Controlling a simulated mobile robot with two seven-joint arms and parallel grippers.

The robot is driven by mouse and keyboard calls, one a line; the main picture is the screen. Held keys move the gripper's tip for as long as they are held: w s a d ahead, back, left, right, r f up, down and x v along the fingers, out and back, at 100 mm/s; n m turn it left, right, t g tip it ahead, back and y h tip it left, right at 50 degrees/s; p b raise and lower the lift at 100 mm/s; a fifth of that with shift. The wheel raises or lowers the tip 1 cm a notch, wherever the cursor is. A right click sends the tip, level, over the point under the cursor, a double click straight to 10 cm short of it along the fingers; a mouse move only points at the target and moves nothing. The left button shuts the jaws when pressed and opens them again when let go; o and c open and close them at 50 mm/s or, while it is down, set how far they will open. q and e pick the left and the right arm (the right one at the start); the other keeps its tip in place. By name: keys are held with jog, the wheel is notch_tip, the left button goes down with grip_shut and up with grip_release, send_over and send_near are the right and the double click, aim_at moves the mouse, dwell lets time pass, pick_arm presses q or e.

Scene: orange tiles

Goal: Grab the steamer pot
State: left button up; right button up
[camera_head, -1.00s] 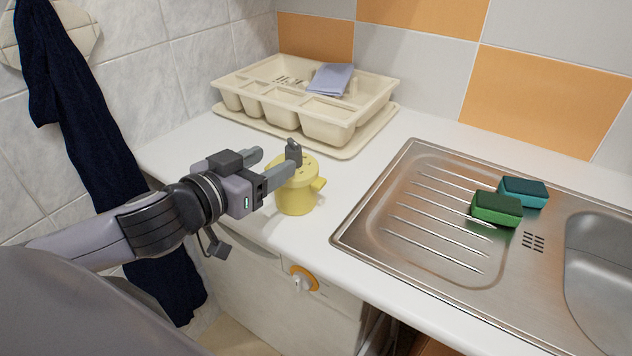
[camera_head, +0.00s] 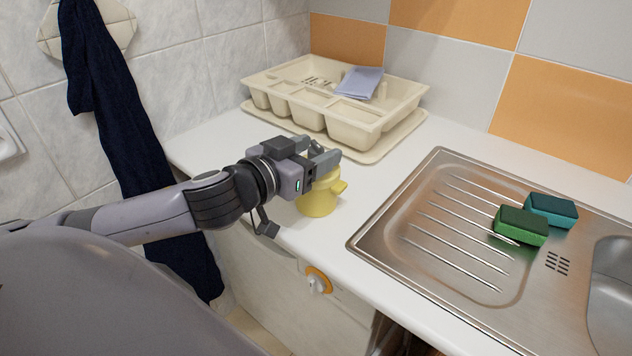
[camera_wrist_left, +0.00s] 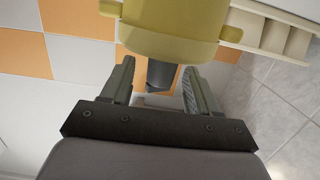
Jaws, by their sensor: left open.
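The steamer pot (camera_head: 318,203) is a small yellow pot with short side handles, upright on the white counter near its front edge. My left gripper (camera_head: 326,160) is open at the pot's top and hides much of its lid in the head view. In the left wrist view the pot (camera_wrist_left: 175,30) fills the top middle, with a handle on each side. The open fingers of my left gripper (camera_wrist_left: 160,80) point at it, and nothing is clearly held between them. Whether the fingers touch the pot I cannot tell. My right gripper is not in view.
A cream cutlery tray (camera_head: 352,121) with a folded cloth (camera_head: 360,82) stands behind the pot. To the right is a steel sink drainer (camera_head: 440,240) with a green sponge (camera_head: 520,226) and a teal sponge (camera_head: 551,209). A dark towel (camera_head: 125,120) hangs at left.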

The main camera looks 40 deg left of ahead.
pick_arm(q)
jog(key=shift+w+d+f, duration=0.1)
jog(key=shift+w+f, duration=0.05)
jog(key=shift+w, duration=0.55)
jog(key=shift+w+f, duration=0.1)
jog(key=shift+w, duration=0.55)
grip_shut()
jog(key=shift+r, duration=0.15)
